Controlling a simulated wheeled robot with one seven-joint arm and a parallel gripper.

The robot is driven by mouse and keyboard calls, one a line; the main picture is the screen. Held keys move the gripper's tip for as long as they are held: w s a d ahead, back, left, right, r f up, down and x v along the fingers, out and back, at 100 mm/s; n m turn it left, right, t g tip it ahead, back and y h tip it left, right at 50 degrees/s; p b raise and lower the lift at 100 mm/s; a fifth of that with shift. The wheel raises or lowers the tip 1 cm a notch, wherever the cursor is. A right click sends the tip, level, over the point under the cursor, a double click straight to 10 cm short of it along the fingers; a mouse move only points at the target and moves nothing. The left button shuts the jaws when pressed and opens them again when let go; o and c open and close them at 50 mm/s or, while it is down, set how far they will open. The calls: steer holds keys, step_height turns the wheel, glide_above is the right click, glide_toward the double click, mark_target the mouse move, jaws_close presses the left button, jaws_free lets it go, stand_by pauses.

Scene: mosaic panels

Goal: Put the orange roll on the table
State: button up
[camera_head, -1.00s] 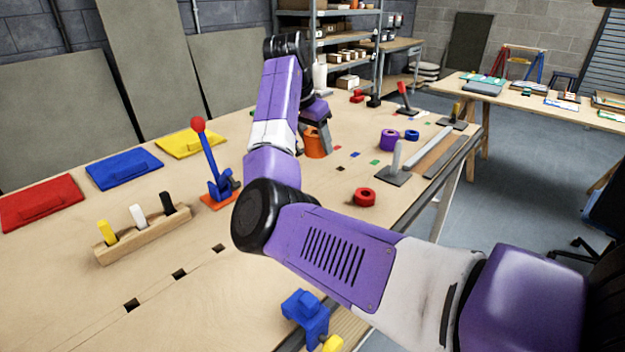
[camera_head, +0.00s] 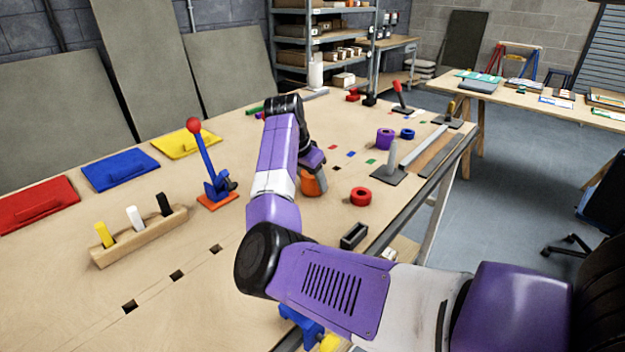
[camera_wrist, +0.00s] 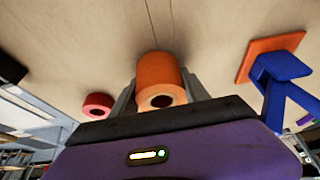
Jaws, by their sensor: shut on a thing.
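The orange roll (camera_wrist: 160,75) is a short cylinder with a dark hole in its end. My gripper (camera_wrist: 158,95) is shut on it, with a grey finger on each side in the wrist view. In the head view the orange roll (camera_head: 313,182) shows below my wrist, low over the wooden table (camera_head: 200,285), partly hidden by my arm. I cannot tell whether it touches the table top.
A red roll (camera_head: 361,196) lies to the right, with a purple roll (camera_head: 385,138) and a blue roll (camera_head: 407,134) behind it. A blue lever with a red knob (camera_head: 208,165) stands to the left. A block with coloured pegs (camera_head: 140,235) is at front left.

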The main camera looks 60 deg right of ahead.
steer(key=shift+f, duration=0.1)
steer(key=o, duration=1.4)
steer(key=shift+o, duration=0.2)
steer(key=b+v, duration=0.1)
steer(key=v, duration=1.1)
steer(key=shift+a, duration=0.1)
